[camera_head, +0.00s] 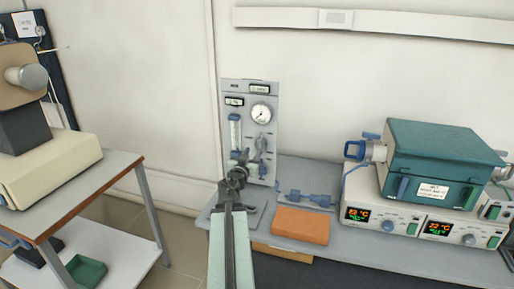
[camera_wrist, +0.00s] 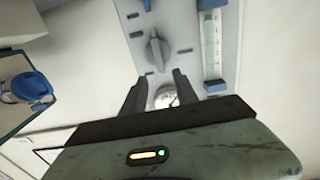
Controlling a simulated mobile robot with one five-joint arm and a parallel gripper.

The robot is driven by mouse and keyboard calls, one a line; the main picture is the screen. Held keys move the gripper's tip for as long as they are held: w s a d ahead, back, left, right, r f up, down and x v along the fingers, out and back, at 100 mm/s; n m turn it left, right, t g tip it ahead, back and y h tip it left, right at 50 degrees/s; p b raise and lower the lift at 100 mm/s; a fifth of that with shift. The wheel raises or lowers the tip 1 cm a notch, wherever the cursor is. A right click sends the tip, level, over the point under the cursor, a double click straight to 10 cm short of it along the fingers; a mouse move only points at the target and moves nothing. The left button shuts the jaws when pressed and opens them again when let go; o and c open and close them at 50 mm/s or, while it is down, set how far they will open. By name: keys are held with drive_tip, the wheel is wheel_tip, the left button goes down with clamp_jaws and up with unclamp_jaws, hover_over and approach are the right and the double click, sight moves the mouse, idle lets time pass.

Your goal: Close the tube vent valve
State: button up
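No readable label marks the tube vent valve. The upright grey gas panel (camera_head: 246,95) carries a round gauge (camera_head: 261,113), a flow tube (camera_head: 234,130) and a grey knob (camera_head: 261,145). In the wrist view the panel appears upside down, with the knob (camera_wrist: 157,51) beyond my fingertips and the gauge (camera_wrist: 166,97) partly visible between them. A blue lever (camera_head: 370,136) tops the tube furnace's left end fitting.
The teal tube furnace (camera_head: 435,155) stands on white controllers (camera_head: 385,218) at the right of the grey bench (camera_head: 300,170). An orange block (camera_head: 301,226) and blue fittings (camera_head: 310,198) lie on the bench. A cart (camera_head: 115,165) stands left, with floor between.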

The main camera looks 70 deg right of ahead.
sight(259, 144)
drive_tip(key=d, duration=0.7)
drive_tip(key=shift+w+d, duration=0.1)
drive_tip(key=shift+w, duration=0.1)
clamp_jaws()
